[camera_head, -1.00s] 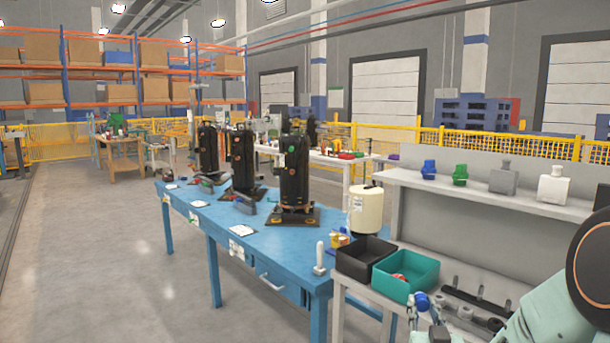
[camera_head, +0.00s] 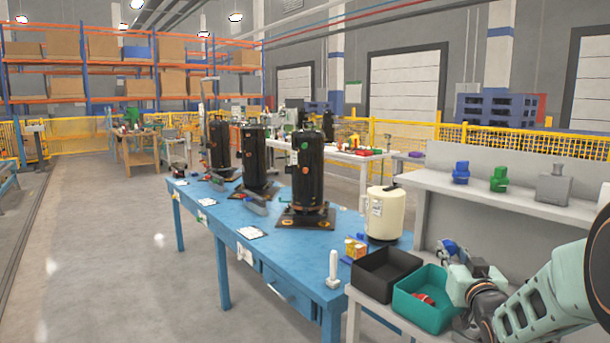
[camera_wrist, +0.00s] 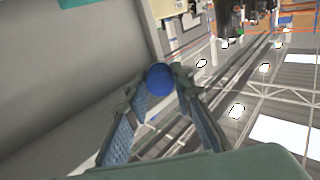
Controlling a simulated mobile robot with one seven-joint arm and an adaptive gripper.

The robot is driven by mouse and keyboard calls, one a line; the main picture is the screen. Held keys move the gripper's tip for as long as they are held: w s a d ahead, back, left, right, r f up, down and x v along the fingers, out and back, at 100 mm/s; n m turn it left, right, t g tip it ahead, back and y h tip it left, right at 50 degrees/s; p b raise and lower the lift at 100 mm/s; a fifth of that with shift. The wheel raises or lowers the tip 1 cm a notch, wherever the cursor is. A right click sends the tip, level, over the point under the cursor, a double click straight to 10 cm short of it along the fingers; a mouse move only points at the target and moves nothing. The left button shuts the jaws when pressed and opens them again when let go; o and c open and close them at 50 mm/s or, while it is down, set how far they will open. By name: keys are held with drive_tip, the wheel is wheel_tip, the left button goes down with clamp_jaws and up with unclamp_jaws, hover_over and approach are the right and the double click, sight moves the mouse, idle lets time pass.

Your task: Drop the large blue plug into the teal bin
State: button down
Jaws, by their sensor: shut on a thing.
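The large blue plug shows as a round blue end (camera_wrist: 159,79) between my fingertips in the wrist view. My gripper (camera_head: 452,252) is shut on it, raised above the back edge of the teal bin in the head view. Only a small blue part of the plug (camera_head: 449,246) shows there. The teal bin (camera_head: 422,316) is open at the top, at the lower right, with a red item (camera_head: 425,299) inside. My wrist and arm cover part of its right side.
A black bin (camera_head: 376,290) stands against the teal bin's left side. Behind are a cream tank (camera_head: 384,214) and a grey shelf (camera_head: 520,191) holding a blue part (camera_head: 461,173) and a green part (camera_head: 499,179). The blue table (camera_head: 232,226) carries black compressors (camera_head: 306,180).

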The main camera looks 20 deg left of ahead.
wheel_tip(320, 180, down, 5)
drive_tip(key=shift+r+b, duration=0.2)
drive_tip(key=shift+b, duration=0.75)
drive_tip(key=c, duration=1.6)
unclamp_jaws()
drive_tip(key=s+d, duration=0.2)
drive_tip(key=s, duration=1)
drive_tip(key=shift+r, duration=0.1)
